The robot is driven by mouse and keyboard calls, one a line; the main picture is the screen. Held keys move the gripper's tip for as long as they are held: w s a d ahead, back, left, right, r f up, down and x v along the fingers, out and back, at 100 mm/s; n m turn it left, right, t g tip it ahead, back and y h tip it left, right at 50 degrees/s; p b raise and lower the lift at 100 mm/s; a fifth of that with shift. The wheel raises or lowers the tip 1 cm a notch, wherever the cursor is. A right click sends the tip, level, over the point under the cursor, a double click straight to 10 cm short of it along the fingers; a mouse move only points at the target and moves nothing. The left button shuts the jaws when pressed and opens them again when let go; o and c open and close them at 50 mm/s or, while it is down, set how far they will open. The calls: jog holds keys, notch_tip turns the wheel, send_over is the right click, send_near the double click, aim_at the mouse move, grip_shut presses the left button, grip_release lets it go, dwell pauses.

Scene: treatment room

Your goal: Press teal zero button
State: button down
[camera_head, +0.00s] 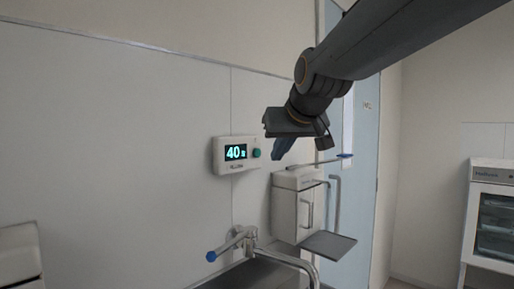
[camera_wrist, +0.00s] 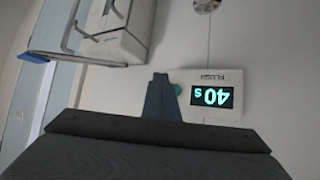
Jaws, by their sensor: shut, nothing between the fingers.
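A white wall timer box (camera_head: 236,154) with a lit display reading 40 hangs on the panelled wall in the head view. Its round teal button (camera_head: 256,153) sits to the right of the display. My gripper (camera_head: 280,150) is shut and empty, a little to the right of the button in the head view; I cannot tell the exact gap. In the wrist view the box (camera_wrist: 216,95) appears upside down, reading 40 s. My shut gripper's fingertips (camera_wrist: 160,78) lie beside the teal button (camera_wrist: 177,89), which is partly hidden behind them.
A white dispenser (camera_head: 297,207) with a blue-tipped lever and a tray hangs below and right of the box. A faucet (camera_head: 240,240) stands over a sink below. A white cabinet (camera_head: 492,215) is at the far right. The wall left of the box is clear.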

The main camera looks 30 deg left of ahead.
jog(key=shift+w+a+p, duration=0.2)
jog(key=shift+a+p, duration=0.15)
jog(key=shift+a, duration=0.4)
jog(key=shift+w+a+p, duration=0.2)
jog(key=shift+a+p, duration=0.15)
jog(key=shift+a, duration=0.4)
jog(key=shift+a, duration=0.1)
dwell(0.9)
jog(key=shift+w+a, duration=0.1)
jog(key=shift+a, duration=0.2)
jog(key=shift+w+a+p, duration=0.1)
jog(key=shift+a+p, duration=0.25)
jog(key=shift+p, duration=0.1)
dwell(0.7)
jog(key=shift+d, duration=0.15)
jog(key=shift+s+d+b, duration=0.2)
jog(key=shift+d+b, duration=0.2)
jog(key=shift+d, duration=0.25)
jog(key=shift+d, duration=0.1)
jog(key=shift+s+d+b, duration=0.25)
jog(key=shift+d+b, duration=0.2)
jog(key=shift+d, duration=0.3)
jog(key=shift+s+d+b, duration=0.2)
jog(key=shift+d+b, duration=0.2)
jog(key=shift+d, duration=0.4)
jog(key=shift+s+d+b, duration=0.25)
jog(key=shift+d+b, duration=0.2)
jog(key=shift+d, duration=0.3)
